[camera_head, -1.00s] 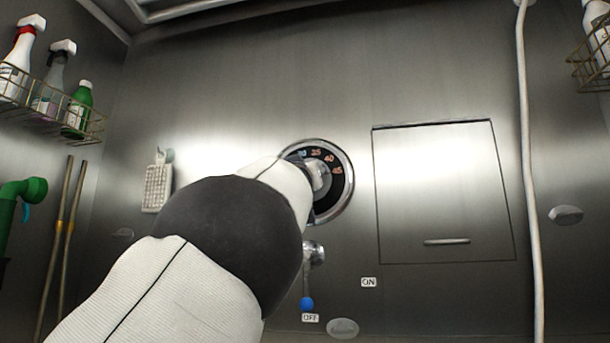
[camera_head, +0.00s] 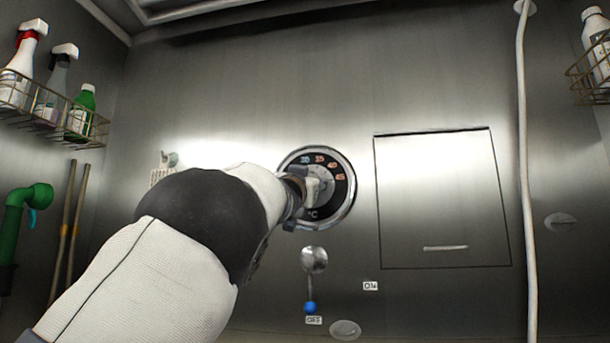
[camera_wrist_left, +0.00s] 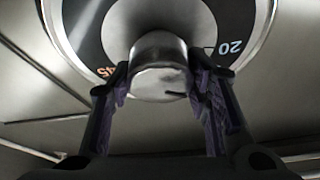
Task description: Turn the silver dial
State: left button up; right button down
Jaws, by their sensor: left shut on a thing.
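The silver dial (camera_head: 315,184) is a round metal knob at the centre of a black temperature gauge with orange and blue numbers and a shiny rim, set in the steel wall. In the left wrist view the knob (camera_wrist_left: 160,70) sits between the two dark fingers of my left gripper (camera_wrist_left: 162,90), which is shut on it from both sides. A dark index line shows on the knob's face. In the head view my left gripper (camera_head: 302,188) reaches the gauge from the left, and my arm hides the area to its lower left. My right gripper is not in view.
A lever with a blue tip (camera_head: 310,307) hangs below the gauge, by the OFF label; an ON label (camera_head: 370,286) is to its right. A closed hatch (camera_head: 445,200) and a pale hose (camera_head: 528,180) are further right. A bottle rack (camera_head: 45,112) is at the left.

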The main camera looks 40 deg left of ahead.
pick_arm(q)
jog(key=m+h, duration=0.2)
jog(key=m, duration=0.2)
jog(key=shift+t, duration=0.3)
jog(key=m+h, duration=0.2)
jog(key=m, duration=0.3)
jog(key=m+g+h, duration=0.1)
jog(key=m, duration=0.2)
jog(key=m+h, duration=0.1)
jog(key=m, duration=0.3)
jog(key=shift+g+h, duration=0.4)
jog(key=o, duration=1.2)
jog(key=shift+c, duration=0.2)
jog(key=shift+f, duration=0.1)
